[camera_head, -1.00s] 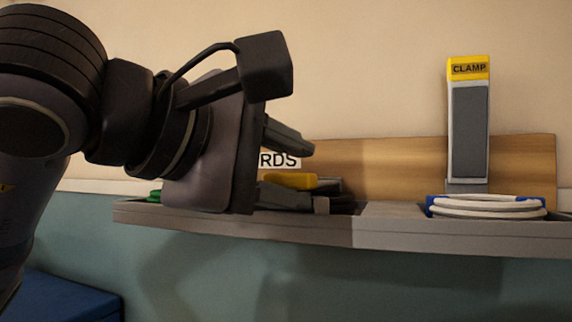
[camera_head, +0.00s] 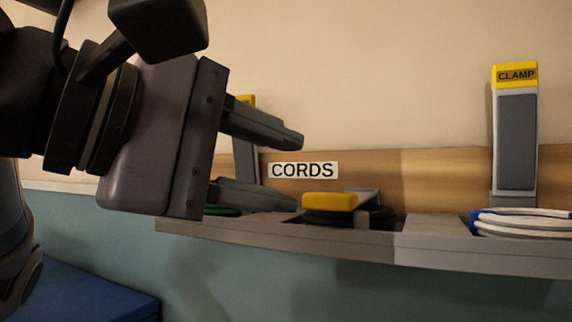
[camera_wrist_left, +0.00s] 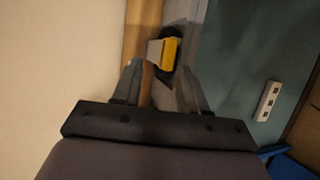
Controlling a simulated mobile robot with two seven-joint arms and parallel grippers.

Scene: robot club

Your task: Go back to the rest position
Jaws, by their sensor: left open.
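My left gripper (camera_head: 300,170) is open and empty, its two fingers apart and pointing right in the head view. It hangs in front of the left part of the shelf, left of the yellow-and-black item (camera_head: 330,202) that lies on the shelf below the CORDS label (camera_head: 303,170). In the left wrist view the open fingers (camera_wrist_left: 158,75) show with the yellow item (camera_wrist_left: 168,52) beyond them and nothing held between them. My right gripper is not in view.
A grey shelf (camera_head: 330,238) runs along the wall. A grey clamp (camera_head: 516,135) with a yellow CLAMP top stands at the right, beside a white-and-blue coiled cord (camera_head: 522,224). Another yellow-topped clamp and a green item (camera_head: 225,211) are partly hidden behind my gripper. A blue surface (camera_head: 85,292) lies lower left.

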